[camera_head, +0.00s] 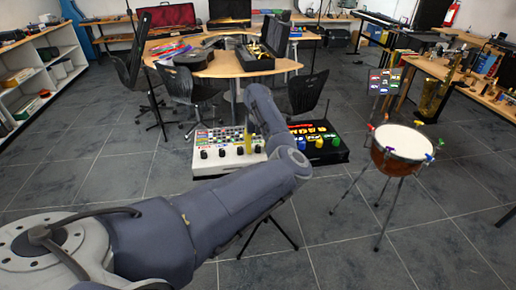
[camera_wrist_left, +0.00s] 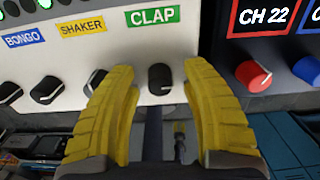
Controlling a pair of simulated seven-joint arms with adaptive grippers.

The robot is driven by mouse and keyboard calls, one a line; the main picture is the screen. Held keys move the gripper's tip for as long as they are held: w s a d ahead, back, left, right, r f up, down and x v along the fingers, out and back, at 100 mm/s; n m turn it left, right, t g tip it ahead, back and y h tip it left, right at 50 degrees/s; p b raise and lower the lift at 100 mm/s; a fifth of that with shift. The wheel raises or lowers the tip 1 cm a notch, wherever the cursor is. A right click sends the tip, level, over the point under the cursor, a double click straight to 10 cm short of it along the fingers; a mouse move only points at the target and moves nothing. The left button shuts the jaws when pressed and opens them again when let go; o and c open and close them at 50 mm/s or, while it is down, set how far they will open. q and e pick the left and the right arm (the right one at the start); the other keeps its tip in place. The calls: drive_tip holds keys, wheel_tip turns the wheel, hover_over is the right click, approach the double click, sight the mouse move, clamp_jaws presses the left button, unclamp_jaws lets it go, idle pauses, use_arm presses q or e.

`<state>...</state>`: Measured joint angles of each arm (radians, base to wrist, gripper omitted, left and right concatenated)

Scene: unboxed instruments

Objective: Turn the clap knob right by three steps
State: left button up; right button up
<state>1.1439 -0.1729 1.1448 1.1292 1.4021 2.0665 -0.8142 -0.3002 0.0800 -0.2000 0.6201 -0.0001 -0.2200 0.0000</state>
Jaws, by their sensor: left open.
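The clap knob (camera_wrist_left: 160,78) is a small black knob under the green CLAP label (camera_wrist_left: 153,16) on a white panel. In the left wrist view it shows between the two yellow fingers of my left gripper (camera_wrist_left: 160,85). The fingers are apart, one on each side of the knob, and I see no contact. In the head view the white drum machine (camera_head: 212,168) stands left of centre, and my left gripper (camera_head: 249,143) is at its right part. My own arm hides some of the machine. My right gripper is not in view.
The shaker knob (camera_wrist_left: 95,82) is just left of the left finger. A black unit labelled CH 22 with a red knob (camera_wrist_left: 253,76) and a blue knob (camera_wrist_left: 308,70) adjoins on the right. A drum on legs (camera_head: 402,143) stands further right in the head view.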

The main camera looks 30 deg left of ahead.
sight(258, 146)
use_arm(q)
drive_tip(key=shift+r, duration=0.1)
wheel_tip(258, 146, up, 12)
idle(0.8)
